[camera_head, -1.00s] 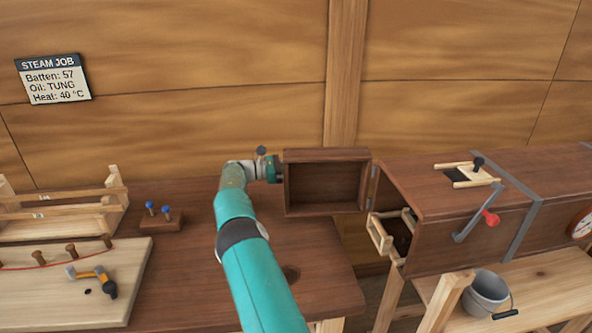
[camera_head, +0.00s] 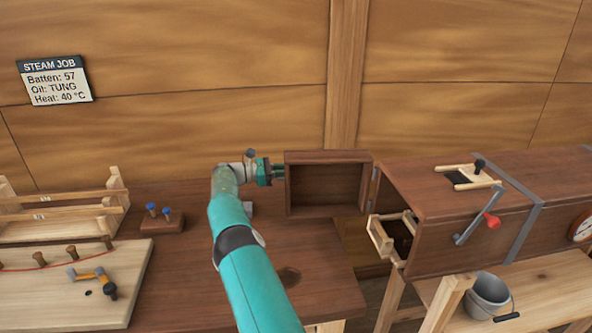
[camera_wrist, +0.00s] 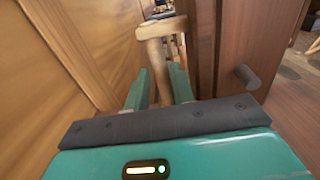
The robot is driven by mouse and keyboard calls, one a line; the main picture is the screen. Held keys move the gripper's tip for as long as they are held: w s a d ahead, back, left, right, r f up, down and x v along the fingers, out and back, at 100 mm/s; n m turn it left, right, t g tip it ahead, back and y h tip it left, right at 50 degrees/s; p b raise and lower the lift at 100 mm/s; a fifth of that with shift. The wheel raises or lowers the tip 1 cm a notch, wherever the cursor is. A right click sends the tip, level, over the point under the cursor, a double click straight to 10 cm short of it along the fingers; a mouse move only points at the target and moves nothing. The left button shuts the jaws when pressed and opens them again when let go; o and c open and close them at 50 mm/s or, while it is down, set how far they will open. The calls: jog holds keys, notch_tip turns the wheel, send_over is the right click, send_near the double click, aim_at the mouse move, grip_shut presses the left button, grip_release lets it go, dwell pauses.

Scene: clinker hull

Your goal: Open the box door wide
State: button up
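The box door (camera_head: 328,185) is a shallow dark wooden panel with a raised rim. It stands swung out to the left of the long box (camera_head: 455,230), hinged at its right edge, with the box's end uncovered. My gripper (camera_head: 278,171) is beside the door's free left edge. In the wrist view my gripper (camera_wrist: 160,82) has its two teal fingers apart, with nothing clearly held between them. The door (camera_wrist: 265,35) is to the right of the fingers there, with a dark peg-like handle (camera_wrist: 247,76) on its face. Any contact with the door is unclear.
A dark workbench (camera_head: 300,255) lies below my arm. It holds a peg block (camera_head: 162,222), a pale board with a hammer (camera_head: 90,275) and a wooden rack (camera_head: 65,215). A grey bucket (camera_head: 487,296) stands below the box. The plank wall is close behind.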

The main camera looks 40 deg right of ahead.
jog(key=shift+v, duration=2.05)
